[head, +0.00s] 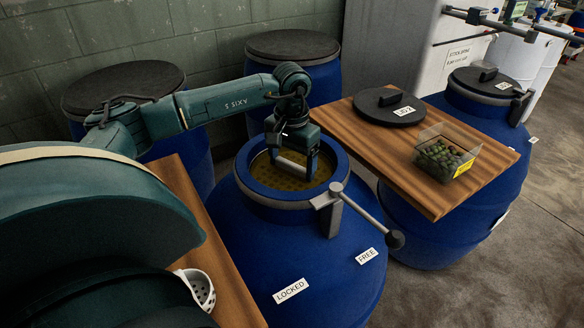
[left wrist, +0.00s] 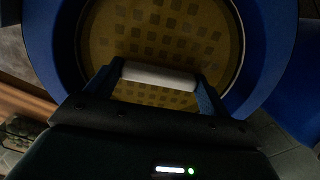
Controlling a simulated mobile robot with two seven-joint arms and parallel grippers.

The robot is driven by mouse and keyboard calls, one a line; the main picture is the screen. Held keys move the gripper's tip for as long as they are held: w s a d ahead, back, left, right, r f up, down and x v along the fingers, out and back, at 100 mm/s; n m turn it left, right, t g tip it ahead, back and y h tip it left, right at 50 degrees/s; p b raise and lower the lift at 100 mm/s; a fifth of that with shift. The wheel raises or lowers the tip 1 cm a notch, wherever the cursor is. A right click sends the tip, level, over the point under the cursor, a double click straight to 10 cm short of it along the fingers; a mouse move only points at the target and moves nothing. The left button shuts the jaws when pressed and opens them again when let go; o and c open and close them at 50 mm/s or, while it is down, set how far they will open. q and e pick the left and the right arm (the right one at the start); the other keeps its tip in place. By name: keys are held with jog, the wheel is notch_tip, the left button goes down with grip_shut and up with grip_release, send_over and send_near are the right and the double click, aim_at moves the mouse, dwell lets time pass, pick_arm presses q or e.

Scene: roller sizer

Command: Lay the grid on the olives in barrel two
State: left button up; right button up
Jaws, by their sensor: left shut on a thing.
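The open blue barrel (head: 310,235) stands in the middle of the head view, with a clamp lever (head: 365,212) on its ring. Inside its mouth lies the round yellowish grid (head: 262,174) with dark square holes; the left wrist view also shows it (left wrist: 165,45), framed by the blue rim. My left gripper (head: 293,166) reaches down into the mouth and is shut on the grid's pale bar handle (left wrist: 158,75). The grid looks below the rim; whether it touches olives underneath is hidden. My right gripper is not in view.
A wooden board (head: 440,185) on the right holds a black lid (head: 390,106) and a clear box of olives (head: 440,158). A white perforated cup (head: 200,288) stands at the left. Labels on the barrel read LOCKED (head: 291,291) and FREE (head: 367,256). Other lidded barrels stand behind.

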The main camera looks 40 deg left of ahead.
aim_at(292, 164)
pick_arm(q)
jog(key=shift+f, duration=0.95)
jog(key=o, duration=1)
jog(key=shift+f, duration=0.15)
notch_tip(292, 164, up, 12)
jog(key=shift+r, duration=0.2)
